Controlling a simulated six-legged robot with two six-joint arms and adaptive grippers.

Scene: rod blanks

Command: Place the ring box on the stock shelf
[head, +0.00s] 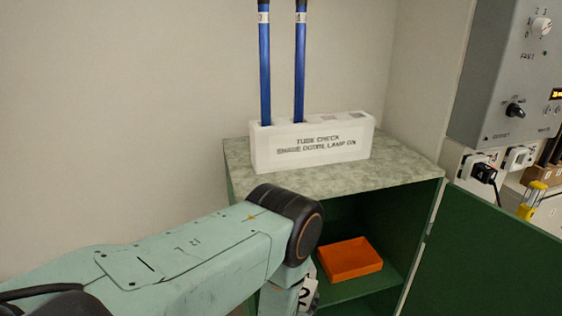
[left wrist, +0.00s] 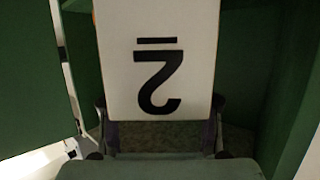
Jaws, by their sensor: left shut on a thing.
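A white box with a black "2" and a bar on it (left wrist: 160,65) is between the fingers of my left gripper (left wrist: 161,115), which is shut on it. The box is at the front of the open green cabinet, whose inside shelf (head: 345,295) shows. I cannot tell whether the box touches the shelf. An orange tray (head: 349,259) sits on the shelf, right of the box. My right gripper is not in view.
A white block (head: 312,143) holding two blue rods (head: 265,75) stands on the cabinet's speckled top (head: 390,177). An open green door (head: 490,250) is at the right. A grey control panel (head: 505,70) hangs on the wall at the upper right.

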